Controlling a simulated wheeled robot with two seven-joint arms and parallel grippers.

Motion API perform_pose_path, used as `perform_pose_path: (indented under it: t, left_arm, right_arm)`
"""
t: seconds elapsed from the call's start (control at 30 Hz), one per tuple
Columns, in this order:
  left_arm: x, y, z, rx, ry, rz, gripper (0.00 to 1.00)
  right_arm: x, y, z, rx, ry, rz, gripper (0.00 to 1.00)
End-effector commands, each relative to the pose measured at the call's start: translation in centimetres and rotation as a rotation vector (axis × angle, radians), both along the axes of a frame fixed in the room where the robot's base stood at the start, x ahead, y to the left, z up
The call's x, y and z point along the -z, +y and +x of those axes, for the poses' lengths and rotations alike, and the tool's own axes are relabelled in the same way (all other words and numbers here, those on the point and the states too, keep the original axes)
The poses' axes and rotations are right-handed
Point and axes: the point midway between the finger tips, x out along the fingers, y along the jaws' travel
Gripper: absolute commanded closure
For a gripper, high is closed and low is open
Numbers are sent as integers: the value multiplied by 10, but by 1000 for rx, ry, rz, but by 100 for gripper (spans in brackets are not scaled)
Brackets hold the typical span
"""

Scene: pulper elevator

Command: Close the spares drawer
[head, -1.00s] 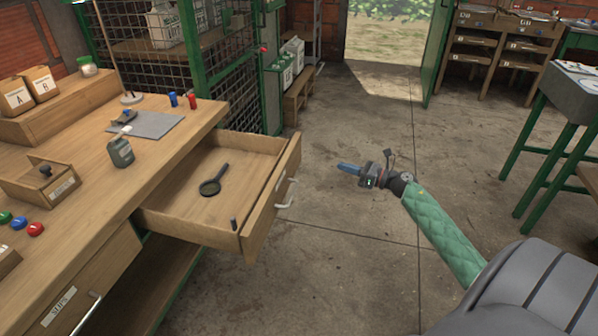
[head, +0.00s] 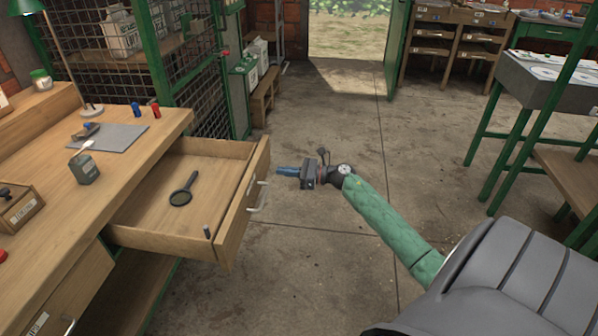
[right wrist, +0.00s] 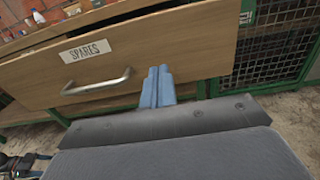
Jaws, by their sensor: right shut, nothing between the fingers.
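The spares drawer (head: 238,205) stands pulled out from the wooden workbench in the head view. A magnifying glass (head: 181,197) and a small dark cylinder (head: 207,231) are inside it. In the right wrist view the drawer front (right wrist: 200,45) carries a SPARES label (right wrist: 85,52) and a metal bar handle (right wrist: 97,84). My right gripper (head: 279,171) has blue fingers, shut and empty, pointing at the drawer front near its far end. In the right wrist view the fingers (right wrist: 158,72) are right of the handle, close to the front; contact cannot be told.
A green mesh cage (head: 200,100) stands behind the drawer. The concrete floor (head: 330,110) right of the drawer is clear.

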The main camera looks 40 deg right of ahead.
Motion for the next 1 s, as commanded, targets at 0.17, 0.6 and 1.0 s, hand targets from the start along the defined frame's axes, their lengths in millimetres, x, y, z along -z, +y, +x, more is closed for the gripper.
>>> perform_pose_path:
  t: [0.17,0.6,1.0]
  left_arm:
    - [-7,0,0,1,1,-1,16]
    - [-9,-1,-1,2,4,-1,16]
    - [-5,0,1,0,1,0,16]
  right_arm:
    - [-2,18,21,-1,0,1,100]
    - [0,31,36,0,1,0,100]
    - [1,36,42,0,0,0,100]
